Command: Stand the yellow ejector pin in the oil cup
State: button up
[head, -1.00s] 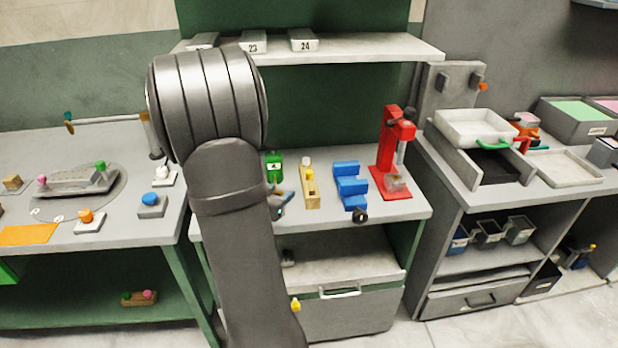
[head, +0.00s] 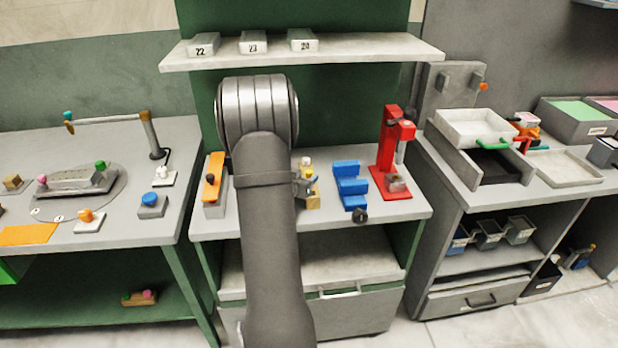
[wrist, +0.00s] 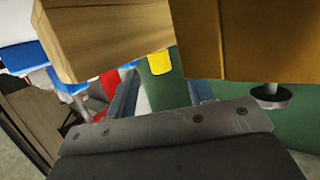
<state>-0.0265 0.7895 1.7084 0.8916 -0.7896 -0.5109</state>
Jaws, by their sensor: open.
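A yellow piece, likely the yellow ejector pin (head: 309,172), shows at the wooden block (head: 313,203) on the middle bench, beside my gripper (head: 303,188). In the wrist view a yellow piece (wrist: 160,62) shows ahead of my gripper (wrist: 163,92), between a pale wooden block (wrist: 105,40) and a brown block (wrist: 250,40). My gripper is open, with its fingers apart; I see nothing held. The gripper and arm hide part of the wooden block. I cannot pick out the oil cup for certain; my arm covers part of the bench.
A blue stepped block (head: 350,187) and a red press (head: 390,160) stand right of the wooden block. An orange-topped grey block (head: 213,185) stands left of my arm. A shelf (head: 370,48) with numbered boxes hangs above. Bench space shows between the blue block and press.

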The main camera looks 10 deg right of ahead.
jog(key=shift+w+d+f, duration=0.2)
jog(key=shift+w+d, duration=0.1)
jog(key=shift+w, duration=0.2)
grip_shut()
jog(key=shift+r, duration=0.1)
jog(key=shift+r, duration=0.5)
jog(key=r, duration=0.3)
jog(key=shift+s+d+r, duration=0.15)
jog(key=shift+d+r, duration=0.05)
jog(key=shift+d, duration=0.05)
jog(key=s+d+r, duration=0.6)
jog(key=s+d, duration=0.1)
jog(key=d, duration=0.1)
jog(key=a, duration=1.9)
jog(key=shift+w+a, duration=0.15)
jog(key=shift+a, duration=0.1)
